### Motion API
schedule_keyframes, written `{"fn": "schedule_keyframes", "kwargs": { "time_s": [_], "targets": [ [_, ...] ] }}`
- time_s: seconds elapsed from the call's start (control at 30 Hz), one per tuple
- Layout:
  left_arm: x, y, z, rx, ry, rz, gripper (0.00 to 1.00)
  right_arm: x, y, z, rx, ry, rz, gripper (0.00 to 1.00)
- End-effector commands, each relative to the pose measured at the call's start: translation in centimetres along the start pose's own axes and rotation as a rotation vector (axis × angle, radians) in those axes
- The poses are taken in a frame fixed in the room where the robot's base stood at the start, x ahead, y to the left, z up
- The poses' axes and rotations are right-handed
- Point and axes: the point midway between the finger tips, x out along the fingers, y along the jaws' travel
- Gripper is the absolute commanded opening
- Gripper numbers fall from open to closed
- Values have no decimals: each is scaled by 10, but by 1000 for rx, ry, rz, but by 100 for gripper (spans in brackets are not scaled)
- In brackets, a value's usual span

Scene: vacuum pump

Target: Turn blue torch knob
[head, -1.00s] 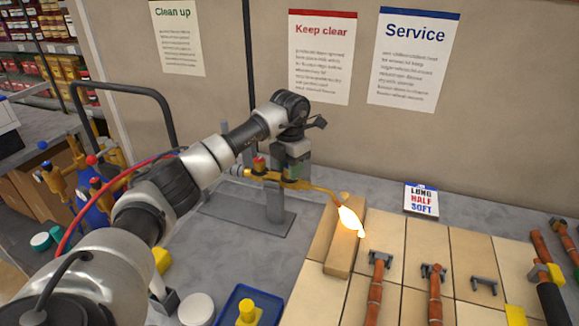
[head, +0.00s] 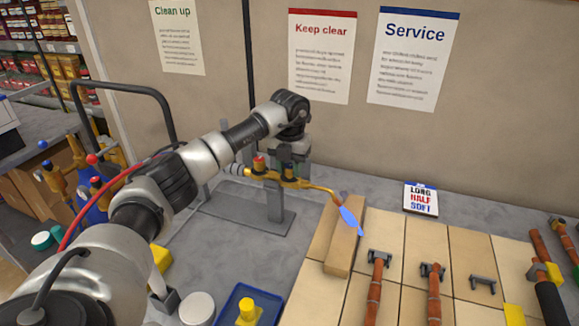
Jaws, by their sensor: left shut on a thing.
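The brass torch (head: 318,187) rests in a grey stand (head: 275,205) on the bench, its nozzle pointing right and down. A blue, pointed flame (head: 350,220) burns at its tip. A red knob (head: 260,164) shows on the torch body. My left gripper (head: 290,168) reaches down onto the torch body just right of the red knob and is shut on the blue knob. The blue knob itself is hidden by the gripper. My right gripper is not in view.
The flame burns above a firebrick (head: 343,245) at the tiled mat's left edge. Copper pipes (head: 374,295) and brackets lie on the tiles. A small card (head: 421,198) reads "LONG HALF SOFT". A blue tray (head: 222,312) sits at the front.

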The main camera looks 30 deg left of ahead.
Motion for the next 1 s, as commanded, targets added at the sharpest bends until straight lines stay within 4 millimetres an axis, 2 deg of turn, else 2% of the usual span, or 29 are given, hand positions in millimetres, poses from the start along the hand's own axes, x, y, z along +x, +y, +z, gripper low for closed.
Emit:
{"fn": "schedule_keyframes", "kwargs": {
  "time_s": [0.27, 0.3, 0.43, 0.77, 0.87, 1.0],
  "targets": [
    [-1, 0, 0, 0, -2, -1, 9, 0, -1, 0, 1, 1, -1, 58],
    [-1, 0, 0, 0, -2, -1, 39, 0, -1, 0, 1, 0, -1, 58],
    [-1, 0, 0, 1, -2, -1, 58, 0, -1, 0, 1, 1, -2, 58],
    [-3, 0, 0, 1, -2, -1, 58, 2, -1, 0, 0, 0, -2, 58],
    [-13, 0, 1, 1, -4, -2, 58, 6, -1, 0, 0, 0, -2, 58],
    [-39, 0, 1, 0, -7, -2, 58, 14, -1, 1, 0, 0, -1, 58]
  ]
}}
